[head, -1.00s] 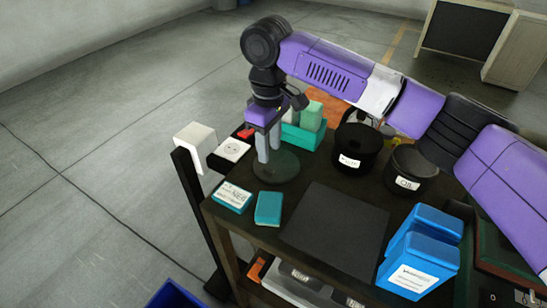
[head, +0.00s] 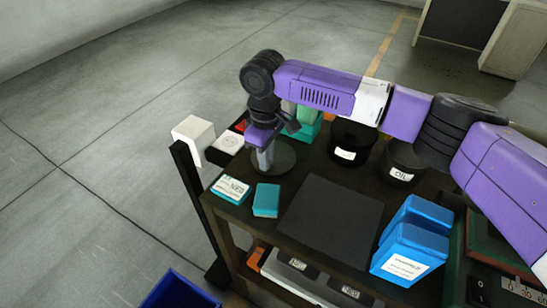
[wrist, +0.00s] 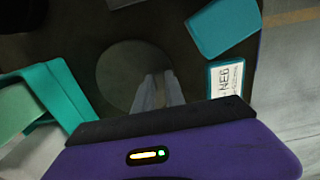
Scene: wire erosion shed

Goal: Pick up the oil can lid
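The lid, a flat round dark grey-green disc (head: 286,158), lies on the dark cart top. In the wrist view the disc (wrist: 118,75) shows almost whole, with no handle that I can make out. My gripper (head: 262,168) points down over the disc's near left part. In the wrist view its two pale fingers (wrist: 159,85) have a narrow gap between them and nothing visible in it. I cannot tell whether the fingertips touch the disc. The black can labelled OIL (head: 399,171) stands to the right, partly behind my arm.
Another black can (head: 346,152) stands beside the OIL can. A labelled teal box (head: 231,188) and a teal block (head: 266,200) lie in front of the disc. Teal and green boxes (head: 308,128) stand behind it. A dark mat (head: 330,220) and blue bottles (head: 408,250) are to the right.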

